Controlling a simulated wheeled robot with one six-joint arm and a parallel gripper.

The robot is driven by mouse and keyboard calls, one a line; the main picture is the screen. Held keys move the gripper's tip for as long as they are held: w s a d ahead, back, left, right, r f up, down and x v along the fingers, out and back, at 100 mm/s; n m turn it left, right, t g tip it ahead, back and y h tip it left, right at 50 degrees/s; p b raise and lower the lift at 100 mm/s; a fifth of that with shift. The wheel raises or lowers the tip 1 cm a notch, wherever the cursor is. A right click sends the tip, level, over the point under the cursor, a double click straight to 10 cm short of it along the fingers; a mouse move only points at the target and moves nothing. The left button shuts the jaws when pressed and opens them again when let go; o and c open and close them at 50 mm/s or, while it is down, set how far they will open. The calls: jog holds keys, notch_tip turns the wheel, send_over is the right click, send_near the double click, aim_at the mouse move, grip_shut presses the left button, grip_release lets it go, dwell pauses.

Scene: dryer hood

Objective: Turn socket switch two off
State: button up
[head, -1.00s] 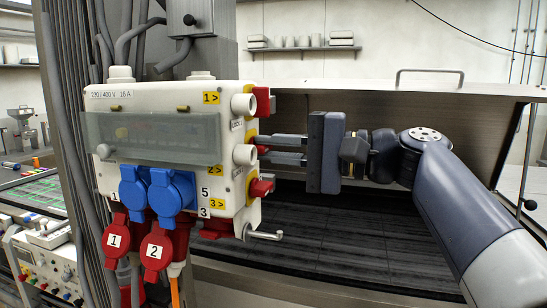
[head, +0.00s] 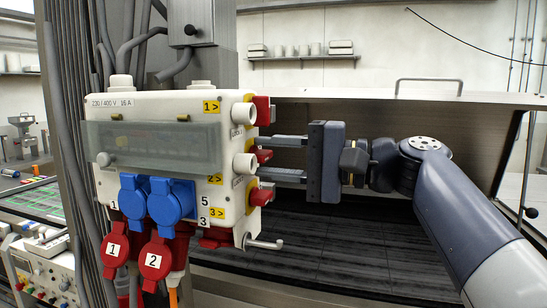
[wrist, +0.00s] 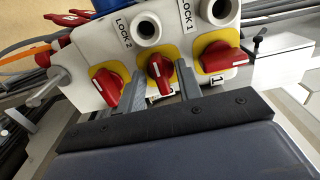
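The socket box (head: 150,105) is white with numbered labels. Its right side carries three red rotary switches on yellow plates. Switch two (head: 264,156) is the middle one, and in the wrist view (wrist: 160,74) its handle points roughly up and down the picture. My gripper (head: 274,158) is open, with one finger above and one below switch two in the head view. In the wrist view my gripper (wrist: 161,72) has a finger on each side of the handle, with small gaps showing. The number by switch two is mostly hidden.
Switch one (head: 263,110) is above and switch three (head: 261,196) below, both close to the fingers. Round white lock sockets (head: 245,164) stick out beside the switches.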

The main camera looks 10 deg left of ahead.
jog(key=shift+d, duration=0.15)
jog(key=d+b, duration=0.2)
jog(key=d, duration=0.8)
jog(key=shift+s+d, duration=0.25)
jog(key=shift+s, duration=0.2)
jog(key=shift+a, duration=0.1)
jog(key=a, duration=0.3)
jog(key=a+p, duration=0.1)
jog(key=a, duration=0.3)
jog(key=w+a+p, duration=0.1)
jog(key=a, duration=0.2)
jog(key=shift+a, duration=0.35)
